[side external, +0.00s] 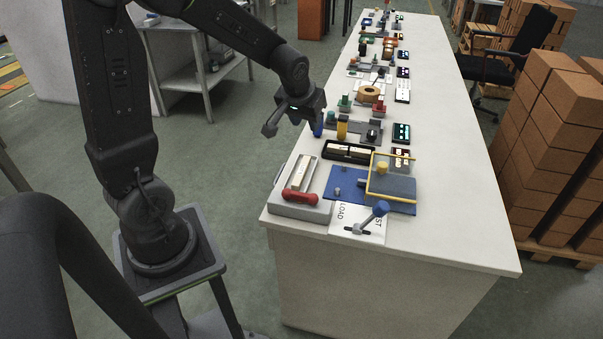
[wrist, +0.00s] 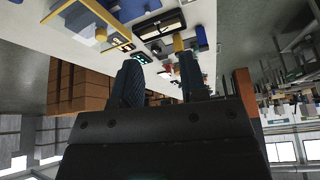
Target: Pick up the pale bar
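A pale bar (side external: 304,174) lies in a grey fixture (side external: 281,207) at the near left corner of the bench. Another pale strip (side external: 346,153) shows in a black tray (side external: 368,157) just behind it, so I cannot tell for certain which is the task's bar. My gripper (side external: 294,125) is open and empty, above and to the left of the bench edge, apart from both. In the wrist view my gripper (wrist: 162,76) has its two fingers spread, with the black tray (wrist: 160,26) beyond them. The fixture's bar is not clearly visible there.
A yellow upright block (side external: 342,128) stands behind the tray. Several devices line the bench (side external: 455,190).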

